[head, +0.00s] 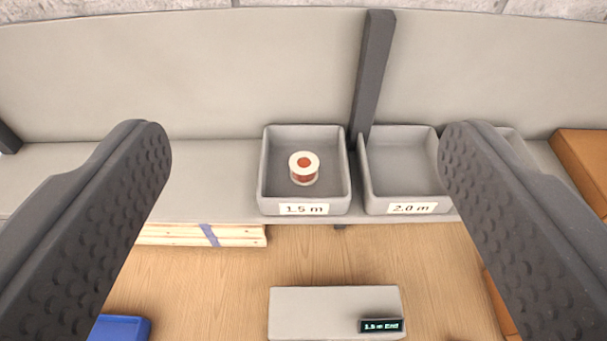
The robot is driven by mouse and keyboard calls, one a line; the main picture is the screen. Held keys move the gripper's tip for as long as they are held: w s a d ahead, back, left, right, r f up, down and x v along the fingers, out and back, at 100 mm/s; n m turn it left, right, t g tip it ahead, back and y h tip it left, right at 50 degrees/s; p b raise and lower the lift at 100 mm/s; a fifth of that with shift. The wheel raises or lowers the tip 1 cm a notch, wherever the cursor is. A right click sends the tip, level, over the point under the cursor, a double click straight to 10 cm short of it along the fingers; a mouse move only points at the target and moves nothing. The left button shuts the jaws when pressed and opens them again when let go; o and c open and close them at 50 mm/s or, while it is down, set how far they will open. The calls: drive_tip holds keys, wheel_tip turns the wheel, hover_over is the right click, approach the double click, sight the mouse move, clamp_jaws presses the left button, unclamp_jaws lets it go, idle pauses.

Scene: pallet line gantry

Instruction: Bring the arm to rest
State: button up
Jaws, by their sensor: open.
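My gripper (305,150) shows in the head view as two dark grey padded fingers, one on each side. They stand wide apart with nothing between them, above the table and the shelf. A white spool with an orange-brown winding (304,168) sits upright in the grey bin labelled "1.5 m" (268,185), apart from both fingers. The grey bin labelled "2.0 m" (373,185) stands to its right and looks empty where it shows; the right finger hides part of its right side.
A flat grey box (320,312) with a small display reading "1.5 m End" (381,326) is on the wooden table (215,285). Light wooden slats with a purple strap (180,236) lie left. A blue object (120,328) is bottom left. A dark upright post (373,70) rises behind the bins. An orange-brown box (585,165) is right.

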drive_tip(key=shift+s+r, duration=0.5)
drive_tip(key=shift+s, duration=0.2)
drive_tip(key=shift+f, duration=0.1)
wheel_tip(320, 180, down, 12)
drive_tip(key=b, duration=1.2)
drive_tip(key=shift+f, duration=0.1)
